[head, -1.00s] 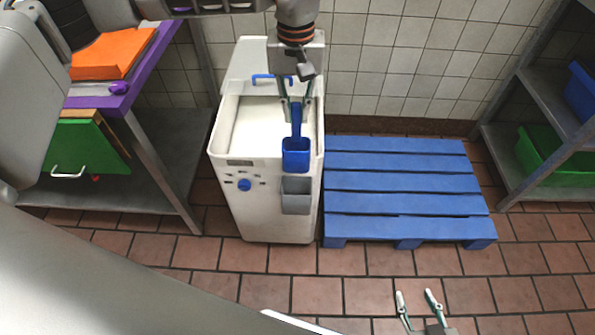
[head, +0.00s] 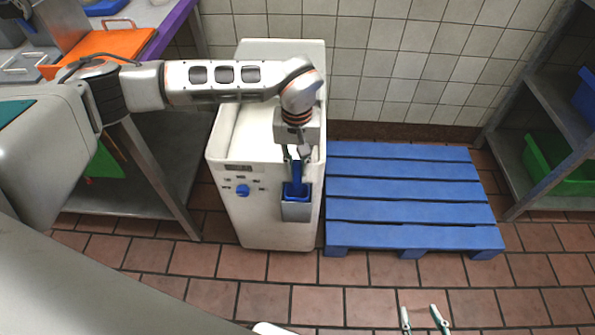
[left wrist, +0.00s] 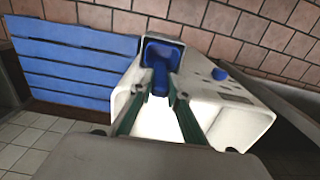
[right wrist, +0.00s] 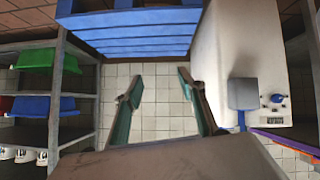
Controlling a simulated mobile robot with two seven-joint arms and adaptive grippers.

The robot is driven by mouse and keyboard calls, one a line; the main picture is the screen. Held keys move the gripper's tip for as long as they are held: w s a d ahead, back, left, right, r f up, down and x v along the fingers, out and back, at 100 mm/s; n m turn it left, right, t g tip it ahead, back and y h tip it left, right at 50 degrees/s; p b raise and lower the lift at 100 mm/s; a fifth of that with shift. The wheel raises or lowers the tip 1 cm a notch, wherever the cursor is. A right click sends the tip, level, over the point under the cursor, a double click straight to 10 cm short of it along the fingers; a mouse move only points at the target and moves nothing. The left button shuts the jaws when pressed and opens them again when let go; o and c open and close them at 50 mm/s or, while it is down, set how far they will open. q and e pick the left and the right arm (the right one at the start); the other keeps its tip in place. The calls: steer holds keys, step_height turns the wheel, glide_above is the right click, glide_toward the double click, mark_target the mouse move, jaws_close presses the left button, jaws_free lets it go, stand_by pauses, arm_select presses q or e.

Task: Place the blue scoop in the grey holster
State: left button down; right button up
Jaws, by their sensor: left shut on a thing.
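The blue scoop (head: 296,189) is upright with its bowl down inside the grey holster (head: 296,211) on the front of the white machine; the holster walls hide most of the bowl. My left gripper (head: 297,157) is directly above and shut on the scoop's handle. In the left wrist view the scoop (left wrist: 161,57) lies between the fingertips, its bowl within the holster. The right wrist view shows the holster (right wrist: 243,93) from outside. My right gripper (head: 423,318) is open and empty, low at the bottom of the head view, away from the machine.
The white machine (head: 262,222) has a blue knob (head: 242,190) left of the holster. A blue pallet (head: 405,190) lies to its right. A steel table (head: 160,170) with a purple edge stands left. Shelves with a green bin (head: 555,168) stand right. The tiled floor in front is clear.

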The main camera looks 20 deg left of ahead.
mark_target(297, 187)
arm_select(q)
step_height(297, 187, down, 3)
steer(key=shift+r, duration=0.1)
arm_select(e)
steer(key=shift+w+a+r, duration=0.1)
steer(key=shift+w+r, duration=0.05)
steer(key=shift+w, duration=0.2)
arm_select(q)
steer(key=c, duration=1.9)
jaws_free()
arm_select(e)
steer(key=shift+s, duration=0.25)
steer(key=shift+s+a+f, duration=0.1)
steer(key=shift+s+f, duration=0.05)
steer(key=shift+f, duration=0.1)
